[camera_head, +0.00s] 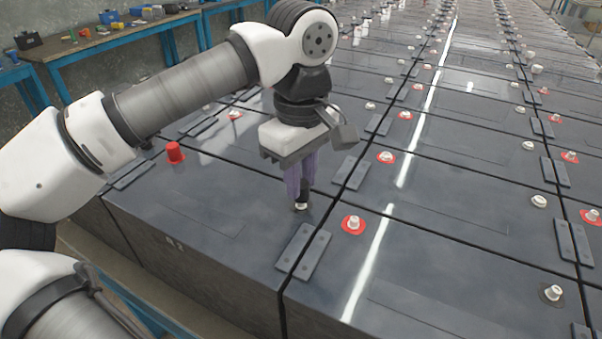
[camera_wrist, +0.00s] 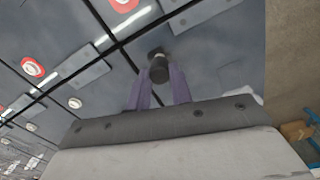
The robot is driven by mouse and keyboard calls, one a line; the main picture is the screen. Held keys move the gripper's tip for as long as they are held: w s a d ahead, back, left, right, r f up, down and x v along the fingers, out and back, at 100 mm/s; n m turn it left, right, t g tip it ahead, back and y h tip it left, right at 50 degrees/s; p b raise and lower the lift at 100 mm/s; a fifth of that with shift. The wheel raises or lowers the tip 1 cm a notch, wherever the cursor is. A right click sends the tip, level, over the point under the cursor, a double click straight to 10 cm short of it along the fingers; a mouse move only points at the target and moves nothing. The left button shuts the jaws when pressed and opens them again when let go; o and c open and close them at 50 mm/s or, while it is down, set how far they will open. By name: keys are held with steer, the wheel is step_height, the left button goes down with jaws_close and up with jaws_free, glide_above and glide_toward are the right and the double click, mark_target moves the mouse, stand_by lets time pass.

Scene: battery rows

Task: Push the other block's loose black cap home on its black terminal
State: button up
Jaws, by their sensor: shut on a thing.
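My gripper (camera_head: 301,185) points straight down over the near block (camera_head: 200,225), close to its right edge. Its purple fingers are shut on a black cap (camera_head: 301,197). The cap is just above a pale terminal post (camera_head: 300,207) with a dark base; I cannot tell whether they touch. In the wrist view the black cap (camera_wrist: 159,70) sits between the fingertips (camera_wrist: 160,82), with the terminal (camera_wrist: 157,52) right beside its far end. A red cap (camera_head: 174,152) stands on the same block at its left.
Grey link plates (camera_head: 303,251) bridge the blocks just right of my gripper. A bare post with a red ring (camera_head: 353,225) stands on the neighbouring block. Rows of blocks stretch away behind. A blue workbench (camera_head: 110,42) with small items stands at the back left.

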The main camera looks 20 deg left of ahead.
steer(key=shift+f+b, duration=0.75)
steer(key=shift+f, duration=0.1)
stand_by(1.1)
steer(key=o, duration=1.5)
steer(key=shift+r, duration=0.1)
steer(key=shift+r+p, duration=2.6)
steer(key=shift+r, duration=0.85)
